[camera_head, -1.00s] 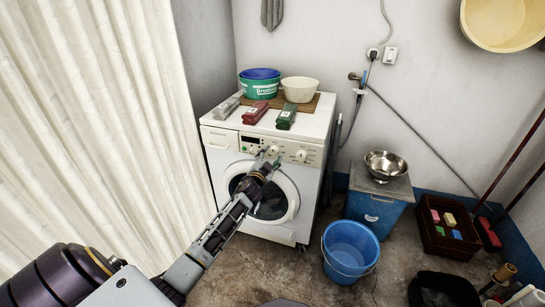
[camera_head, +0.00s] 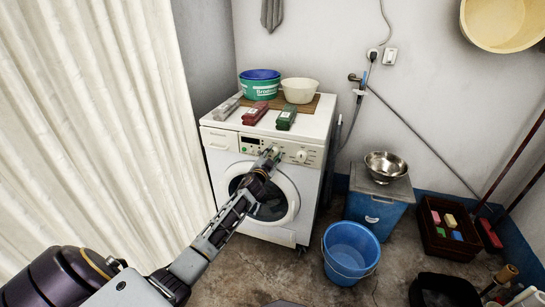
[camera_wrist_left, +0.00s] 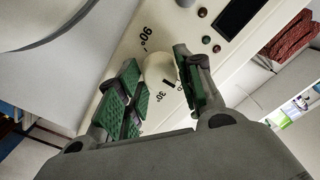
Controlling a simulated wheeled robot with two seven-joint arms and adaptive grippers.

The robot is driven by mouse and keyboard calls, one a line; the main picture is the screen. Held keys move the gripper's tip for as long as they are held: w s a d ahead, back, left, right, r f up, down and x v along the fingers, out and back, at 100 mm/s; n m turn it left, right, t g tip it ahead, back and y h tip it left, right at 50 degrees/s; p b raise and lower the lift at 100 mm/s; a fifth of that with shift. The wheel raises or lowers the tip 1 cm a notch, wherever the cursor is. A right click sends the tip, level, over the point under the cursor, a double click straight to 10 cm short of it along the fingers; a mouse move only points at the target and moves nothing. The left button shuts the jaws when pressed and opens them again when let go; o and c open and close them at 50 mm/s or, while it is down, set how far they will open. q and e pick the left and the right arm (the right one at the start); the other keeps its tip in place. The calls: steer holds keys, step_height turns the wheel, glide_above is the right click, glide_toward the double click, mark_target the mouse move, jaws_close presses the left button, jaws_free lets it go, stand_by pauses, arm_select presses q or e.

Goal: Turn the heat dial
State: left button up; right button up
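The heat dial (camera_wrist_left: 160,68) is a cream knob with a dark pointer mark, and markings such as 90° and 30° are printed around it. My left gripper (camera_wrist_left: 160,92) has its two green-padded fingers apart, one on each side of the dial in the left wrist view. The left finger looks very close to the dial, with a gap at the right finger; I cannot tell if either touches. In the head view my left gripper (camera_head: 271,157) is at the front panel of the white washing machine (camera_head: 222,138), partly covering the dial. My right gripper is not in view.
A second knob (camera_head: 302,155) is to the right on the panel. A blue bucket (camera_head: 350,268) and blue bin (camera_head: 372,215) stand at right. A curtain (camera_head: 90,120) hangs at left.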

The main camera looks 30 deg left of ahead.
arm_select(q)
steer(key=c, duration=0.4)
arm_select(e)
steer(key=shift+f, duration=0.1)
arm_select(q)
steer(key=shift+m, duration=0.4)
steer(key=m+p, duration=0.1)
steer(key=m, duration=0.3)
steer(key=shift+m, duration=2.5)
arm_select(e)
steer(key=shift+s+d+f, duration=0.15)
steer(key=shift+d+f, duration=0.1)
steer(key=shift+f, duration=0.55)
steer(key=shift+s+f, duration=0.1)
